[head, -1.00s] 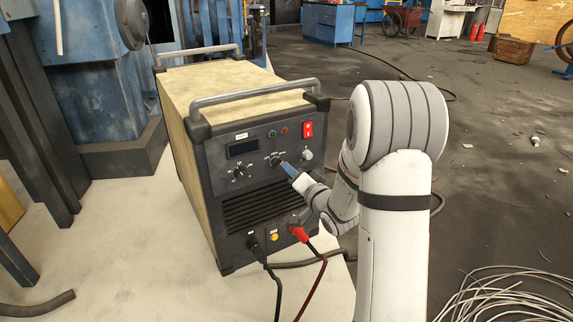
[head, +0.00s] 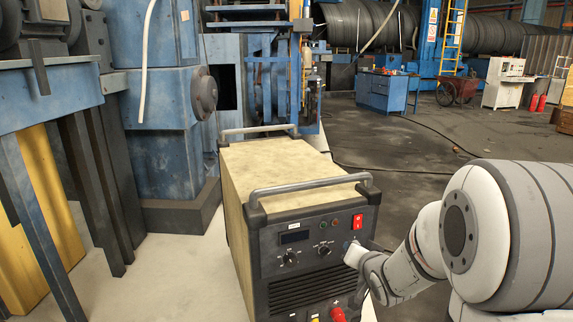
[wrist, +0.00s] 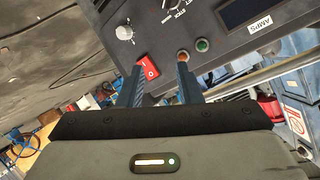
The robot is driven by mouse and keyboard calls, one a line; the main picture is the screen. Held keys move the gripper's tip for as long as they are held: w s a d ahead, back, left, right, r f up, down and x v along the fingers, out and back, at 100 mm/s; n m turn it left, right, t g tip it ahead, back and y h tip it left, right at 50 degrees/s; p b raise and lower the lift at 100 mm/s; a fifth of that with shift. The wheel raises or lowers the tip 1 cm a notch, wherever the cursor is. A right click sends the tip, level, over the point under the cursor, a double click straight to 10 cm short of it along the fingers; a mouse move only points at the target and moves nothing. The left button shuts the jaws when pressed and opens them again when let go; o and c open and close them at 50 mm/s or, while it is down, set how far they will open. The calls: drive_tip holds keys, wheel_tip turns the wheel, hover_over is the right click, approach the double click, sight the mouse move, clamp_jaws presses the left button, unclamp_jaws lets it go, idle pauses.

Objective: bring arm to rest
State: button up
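The welding machine (head: 300,215), a cream box with a dark front panel, stands in the middle of the head view. My arm comes in from the right, and my gripper (head: 352,246) is in front of the panel's right side, partly hidden by my wrist. In the wrist view my gripper (wrist: 160,82) has its two blue fingers apart with nothing held between them. The red switch (wrist: 147,68) appears close to the left finger; contact cannot be told. The white knob (wrist: 125,33) is beyond it, and the red and green buttons (wrist: 203,44) are by the right finger.
A metal handle (head: 312,187) rises above the panel's top edge. A red cable plug (head: 338,314) sits low on the panel. Blue machinery (head: 160,135) stands at the left. The dark floor (head: 420,145) at the back right is largely open.

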drive_tip(key=s+a+r+n+g+p, duration=0.2)
drive_tip(key=s+r+g+p, duration=0.3)
drive_tip(key=s, duration=0.9)
drive_tip(key=s+a+r+n+g+h+p, duration=0.1)
drive_tip(key=s+r+g+p, duration=0.4)
drive_tip(key=s+r+p, duration=0.6)
wheel_tip(320, 180, up, 5)
drive_tip(key=s+a+n, duration=0.1)
drive_tip(key=s+n, duration=0.1)
drive_tip(key=shift+s+a+f+g+p, duration=0.15)
drive_tip(key=shift+s+a+g+p, duration=0.15)
drive_tip(key=shift+s+g, duration=0.1)
drive_tip(key=shift+o, duration=0.5)
